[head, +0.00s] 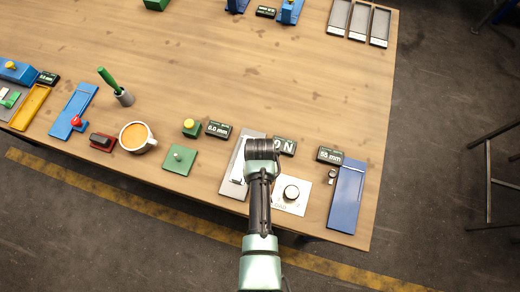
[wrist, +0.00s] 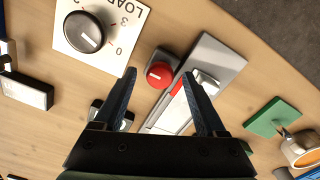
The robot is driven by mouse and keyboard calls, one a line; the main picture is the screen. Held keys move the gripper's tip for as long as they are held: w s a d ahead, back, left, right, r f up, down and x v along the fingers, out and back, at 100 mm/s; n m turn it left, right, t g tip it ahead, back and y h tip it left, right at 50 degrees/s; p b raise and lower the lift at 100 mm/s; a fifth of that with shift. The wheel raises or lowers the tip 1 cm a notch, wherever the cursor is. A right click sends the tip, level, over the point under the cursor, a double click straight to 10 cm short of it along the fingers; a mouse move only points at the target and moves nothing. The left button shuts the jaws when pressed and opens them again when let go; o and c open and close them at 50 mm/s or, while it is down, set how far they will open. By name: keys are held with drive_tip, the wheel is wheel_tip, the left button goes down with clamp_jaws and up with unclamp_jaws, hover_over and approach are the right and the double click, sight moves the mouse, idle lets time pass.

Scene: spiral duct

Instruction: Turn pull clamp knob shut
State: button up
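No label naming the pull clamp knob is readable. A round red knob (wrist: 159,74) on a dark base lies between and beyond my open fingertips in the wrist view. My gripper (wrist: 160,76) appears empty; whether it touches the knob cannot be told. Beside the knob is a grey plate (wrist: 222,54) with a red strip and a pale slider block (wrist: 205,82). It also shows in the head view (head: 233,180). A black dial (wrist: 84,32) on a white plate marked LOAD sits at upper left; the head view shows it (head: 291,192) right of my arm. My arm hides the red knob and fingertips there.
A green plate with a knob (head: 178,158) and a coffee cup (head: 135,137) stand left of my arm. A blue plate (head: 347,195) and a display (head: 329,155) are at right. The table's front edge is close. The table middle is clear.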

wheel_tip(320, 180, up, 13)
drive_tip(key=b, duration=0.1)
idle(0.7)
idle(0.5)
